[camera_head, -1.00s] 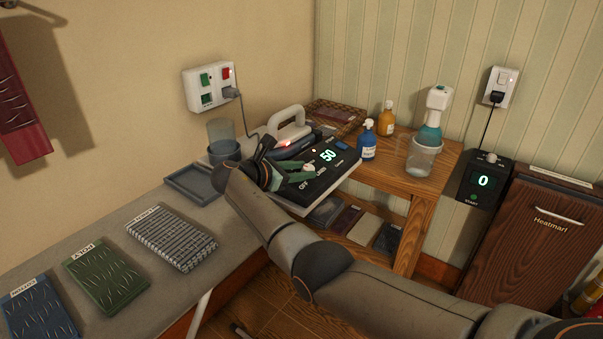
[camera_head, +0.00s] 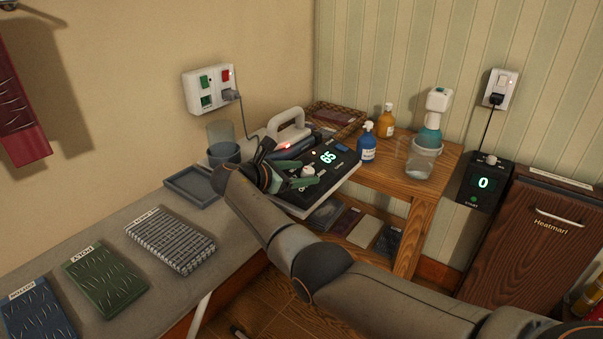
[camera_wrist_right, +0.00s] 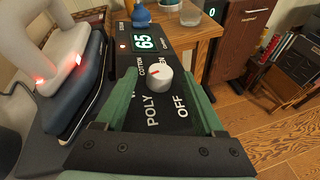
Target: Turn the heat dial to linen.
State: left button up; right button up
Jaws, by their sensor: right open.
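The white heat dial (camera_wrist_right: 159,78) sits on the black control panel (camera_wrist_right: 178,118), with a red mark on its upper left side in the right wrist view. The labels POLY and OFF are readable; COTTON shows beyond the dial, and other labels are partly hidden. The green display (camera_wrist_right: 144,42) reads 65. My right gripper (camera_wrist_right: 162,82) is open, its green fingers either side of the dial; I cannot tell whether they touch it. In the head view the right gripper (camera_head: 292,182) is at the dial (camera_head: 308,170). My left gripper is out of view.
A white iron (camera_head: 287,128) with a red light stands close behind the panel. A blue bottle (camera_head: 367,143) and clear cup (camera_head: 419,160) stand on the wooden table (camera_head: 385,178). Fabric samples (camera_head: 170,240) lie on the grey board. A dark box (camera_head: 483,183) reads 0.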

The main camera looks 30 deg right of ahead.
jog(key=v, duration=1.2)
jog(key=shift+a+p, duration=0.2)
jog(key=shift+p, duration=0.25)
jog(key=shift+r, duration=0.1)
